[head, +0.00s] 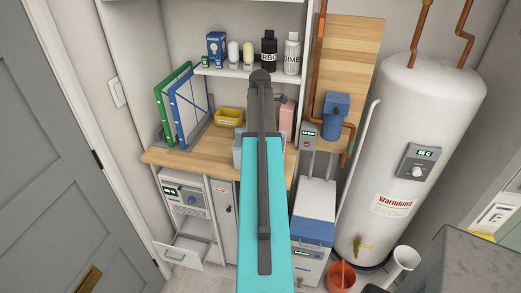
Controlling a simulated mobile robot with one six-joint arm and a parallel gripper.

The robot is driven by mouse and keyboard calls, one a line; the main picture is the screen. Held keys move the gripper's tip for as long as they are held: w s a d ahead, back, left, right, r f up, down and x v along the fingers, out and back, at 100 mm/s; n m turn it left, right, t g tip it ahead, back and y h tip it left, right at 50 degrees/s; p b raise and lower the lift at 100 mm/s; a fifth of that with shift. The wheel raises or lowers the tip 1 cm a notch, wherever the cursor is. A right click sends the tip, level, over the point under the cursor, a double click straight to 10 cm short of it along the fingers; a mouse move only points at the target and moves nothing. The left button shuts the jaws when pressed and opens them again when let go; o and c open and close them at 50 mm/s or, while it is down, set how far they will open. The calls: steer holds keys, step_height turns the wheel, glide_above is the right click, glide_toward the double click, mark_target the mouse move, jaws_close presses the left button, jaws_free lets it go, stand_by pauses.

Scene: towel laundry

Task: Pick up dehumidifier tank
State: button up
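No part is clearly labelled as the dehumidifier tank. A white box unit with a blue front band (313,232) and a small green display stands on the floor, right of my arm. A pale blue-grey container (237,152) on the wooden counter is mostly hidden behind my arm. I cannot tell which of these, if either, is the tank. My teal and dark grey arm runs up the middle of the head view over the counter. I cannot make out my gripper's fingers.
The wooden counter (195,161) holds green and blue binders (188,105) and a yellow tray (229,117). A low drawer (183,252) stands open at left. A water heater (415,135), an orange bucket (341,275) and a grey surface (460,265) are at right.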

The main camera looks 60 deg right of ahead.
steer(key=shift+f, duration=0.25)
stand_by(0.4)
jaws_close()
stand_by(1.3)
